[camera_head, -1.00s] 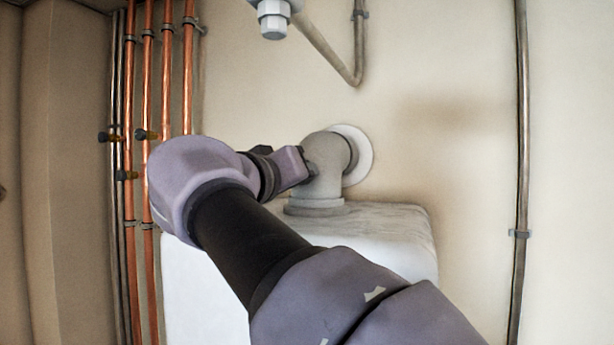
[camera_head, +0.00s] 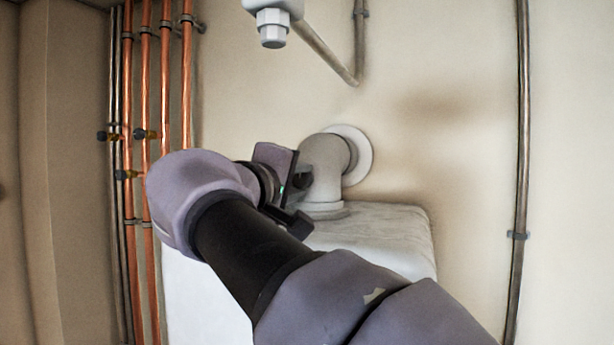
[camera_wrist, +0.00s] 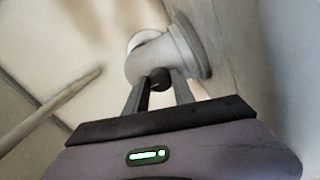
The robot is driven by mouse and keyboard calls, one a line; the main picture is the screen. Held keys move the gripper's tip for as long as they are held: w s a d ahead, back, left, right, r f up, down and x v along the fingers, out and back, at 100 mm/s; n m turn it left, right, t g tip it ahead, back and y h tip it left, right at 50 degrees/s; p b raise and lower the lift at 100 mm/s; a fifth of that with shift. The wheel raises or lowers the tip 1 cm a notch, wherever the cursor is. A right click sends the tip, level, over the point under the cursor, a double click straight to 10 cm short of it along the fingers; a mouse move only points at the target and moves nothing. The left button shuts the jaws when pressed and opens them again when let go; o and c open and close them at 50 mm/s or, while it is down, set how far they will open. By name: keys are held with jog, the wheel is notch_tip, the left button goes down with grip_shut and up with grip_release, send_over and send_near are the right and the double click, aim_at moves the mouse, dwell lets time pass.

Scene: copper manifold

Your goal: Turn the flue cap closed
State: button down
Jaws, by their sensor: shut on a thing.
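The grey flue elbow (camera_head: 322,165) rises from the top of the white boiler casing (camera_head: 385,228) and bends into a round white wall plate (camera_head: 360,168). In the wrist view the elbow (camera_wrist: 152,62) shows ahead of my fingers. A small dark round cap (camera_wrist: 160,79) sits on the elbow's side, between my fingertips. My gripper (camera_head: 303,181) is at the elbow's left side. In the wrist view my gripper (camera_wrist: 160,90) is shut on the dark cap. The cap is mostly hidden by my gripper in the head view, and I cannot tell its angle.
Several vertical copper pipes (camera_head: 146,80) with small valves (camera_head: 140,134) run along the wall at the left. A white fitting with a hex nut (camera_head: 272,28) hangs above. A dark pipe (camera_head: 521,150) runs down the right wall. The wall right of the elbow is bare.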

jog(key=shift+r+n, duration=0.1)
jog(key=shift+n, duration=0.5)
jog(key=c, duration=1.4)
grip_release()
jog(key=o, duration=0.3)
jog(key=shift+w, duration=0.1)
jog(key=shift+o, duration=0.2)
jog(key=shift+w+d, duration=0.15)
